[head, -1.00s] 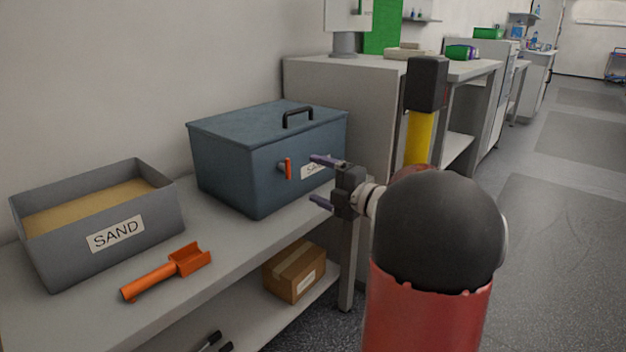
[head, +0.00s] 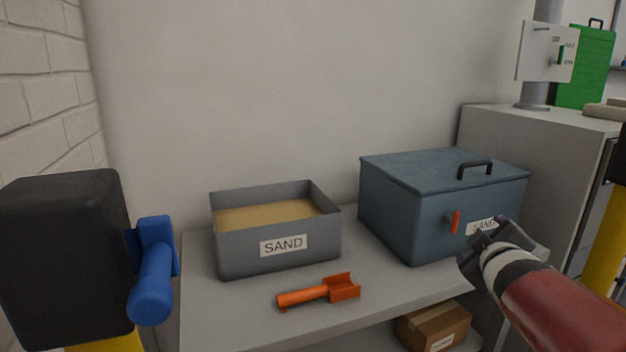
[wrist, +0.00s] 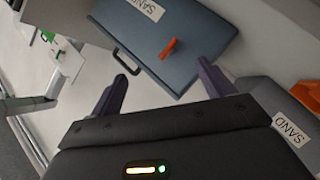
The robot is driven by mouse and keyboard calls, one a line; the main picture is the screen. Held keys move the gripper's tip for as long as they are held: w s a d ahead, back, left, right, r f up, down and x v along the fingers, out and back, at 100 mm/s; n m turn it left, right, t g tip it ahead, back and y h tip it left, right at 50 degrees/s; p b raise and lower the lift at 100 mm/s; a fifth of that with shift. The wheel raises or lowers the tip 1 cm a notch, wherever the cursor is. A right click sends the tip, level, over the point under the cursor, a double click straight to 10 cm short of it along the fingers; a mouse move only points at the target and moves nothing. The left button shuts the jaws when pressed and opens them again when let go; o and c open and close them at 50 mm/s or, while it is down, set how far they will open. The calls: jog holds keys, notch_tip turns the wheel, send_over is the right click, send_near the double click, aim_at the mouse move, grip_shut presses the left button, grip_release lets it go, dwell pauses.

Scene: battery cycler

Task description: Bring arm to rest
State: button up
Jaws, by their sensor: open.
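My gripper (head: 487,250) is in front of the right end of the blue-grey lidded box (head: 412,215) in the head view and covers part of its SAND label. In the wrist view, the two fingers of my gripper (wrist: 160,88) stand apart with nothing between them. The box (wrist: 165,45) with its orange latch (wrist: 169,48) lies beyond them. My red forearm comes in from the lower right of the head view.
An open grey SAND bin (head: 240,247) and an orange scoop (head: 320,291) rest on the bench (head: 215,310). A cardboard box (head: 432,328) is on the lower shelf. A black block with a blue handle (head: 153,275) stands at left. A grey cabinet (head: 535,150) stands at right.

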jog(key=s+a+f+m+g+y, duration=0.1)
jog(key=s+a+f+m+g, duration=0.1)
jog(key=s+a, duration=0.3)
jog(key=s+a+f+m+g+y, duration=0.1)
jog(key=s+a+f+m+g, duration=0.2)
jog(key=s, duration=0.6)
jog(key=s+a+f+m+g+y+p, duration=0.1)
jog(key=s+a+f+m+g+y, duration=0.1)
jog(key=s+a+f, duration=0.4)
jog(key=shift+s+a+m+g, duration=0.3)
jog(key=shift+s+a+g, duration=0.6)
